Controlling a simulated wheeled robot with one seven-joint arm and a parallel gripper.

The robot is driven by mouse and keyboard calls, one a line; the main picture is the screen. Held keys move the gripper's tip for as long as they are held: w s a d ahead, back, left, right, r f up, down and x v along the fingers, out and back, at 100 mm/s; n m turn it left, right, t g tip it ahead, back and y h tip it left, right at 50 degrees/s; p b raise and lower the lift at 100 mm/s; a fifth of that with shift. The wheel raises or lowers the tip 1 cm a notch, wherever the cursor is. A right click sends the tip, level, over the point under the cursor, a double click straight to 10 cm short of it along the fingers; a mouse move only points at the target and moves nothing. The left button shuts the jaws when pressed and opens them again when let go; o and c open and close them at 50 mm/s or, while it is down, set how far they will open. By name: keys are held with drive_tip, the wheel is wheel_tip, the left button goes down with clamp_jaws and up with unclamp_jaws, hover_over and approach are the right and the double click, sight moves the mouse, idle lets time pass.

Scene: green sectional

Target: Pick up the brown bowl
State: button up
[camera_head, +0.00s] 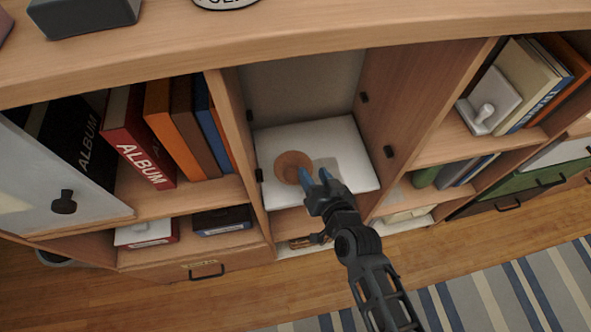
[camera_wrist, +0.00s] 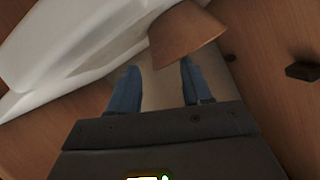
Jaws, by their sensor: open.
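In the wrist view the bowl (camera_wrist: 184,36) is seen from the side, ahead of my fingers and a little to the right. My gripper (camera_head: 315,176) is open and empty, with blue fingertips, at the right side of the bowl. In the wrist view the two fingers of my gripper (camera_wrist: 157,80) stand apart with nothing between them. Whether a fingertip touches the bowl cannot be told.
The compartment's wooden side wall (camera_head: 410,80) stands to the right, with dark pegs (camera_head: 388,152). Books (camera_head: 165,130) fill the shelf to the left. More books (camera_head: 525,85) and a white object (camera_head: 487,112) stand to the right. The board right of the bowl is bare.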

sight(305, 161)
drive_tip(key=x, duration=0.5)
drive_tip(key=shift+b, duration=0.3)
drive_tip(key=shift+s, duration=0.1)
clamp_jaws()
